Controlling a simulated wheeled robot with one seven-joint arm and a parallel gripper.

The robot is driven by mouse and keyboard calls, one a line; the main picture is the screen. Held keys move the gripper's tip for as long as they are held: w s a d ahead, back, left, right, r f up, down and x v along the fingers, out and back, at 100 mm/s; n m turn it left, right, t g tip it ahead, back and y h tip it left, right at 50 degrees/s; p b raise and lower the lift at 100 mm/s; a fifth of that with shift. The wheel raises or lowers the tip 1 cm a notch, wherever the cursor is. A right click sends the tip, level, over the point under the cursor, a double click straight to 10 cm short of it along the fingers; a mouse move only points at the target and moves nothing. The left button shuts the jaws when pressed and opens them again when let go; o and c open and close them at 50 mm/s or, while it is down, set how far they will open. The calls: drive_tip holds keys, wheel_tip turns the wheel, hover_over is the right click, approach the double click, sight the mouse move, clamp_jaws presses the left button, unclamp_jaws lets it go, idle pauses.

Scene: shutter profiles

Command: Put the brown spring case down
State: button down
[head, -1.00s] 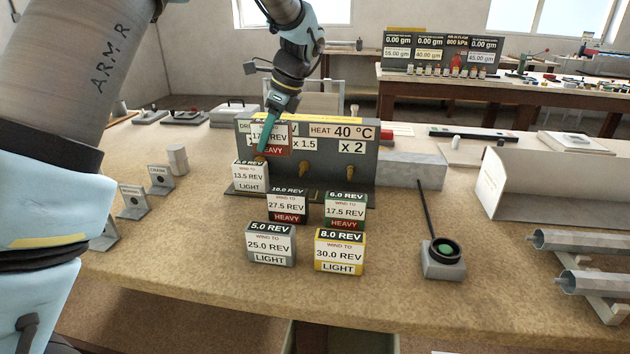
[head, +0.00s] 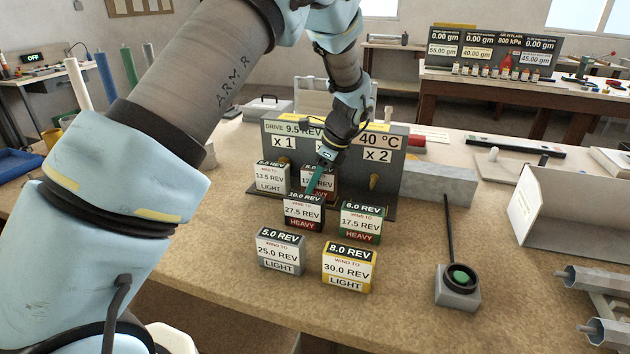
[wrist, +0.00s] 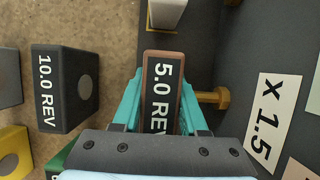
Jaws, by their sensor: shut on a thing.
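The brown spring case (head: 331,183) is held between the teal fingers of my gripper (head: 316,178). In the wrist view the case (wrist: 161,92) shows a dark top marked 5.0 REV with a brown rim, one finger of my gripper (wrist: 160,104) along each side. In the head view it is upright in front of the middle of the grey drive board (head: 394,182), behind the 10.0 REV case (head: 303,211). A brass peg (wrist: 213,97) sticks out towards it, close beside the right finger. Whether its underside touches anything is hidden.
A white-labelled 13.5 REV case (head: 270,177) stands to the left. A green 6.0 REV case (head: 361,222), grey 5.0 REV case (head: 280,250) and yellow 8.0 REV case (head: 348,267) stand in front. A round-headed stand (head: 459,284) is at right. The bench front is clear.

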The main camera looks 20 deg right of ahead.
drive_tip(key=shift+f, duration=0.3)
drive_tip(key=shift+f, duration=0.2)
drive_tip(key=c, duration=0.7)
unclamp_jaws()
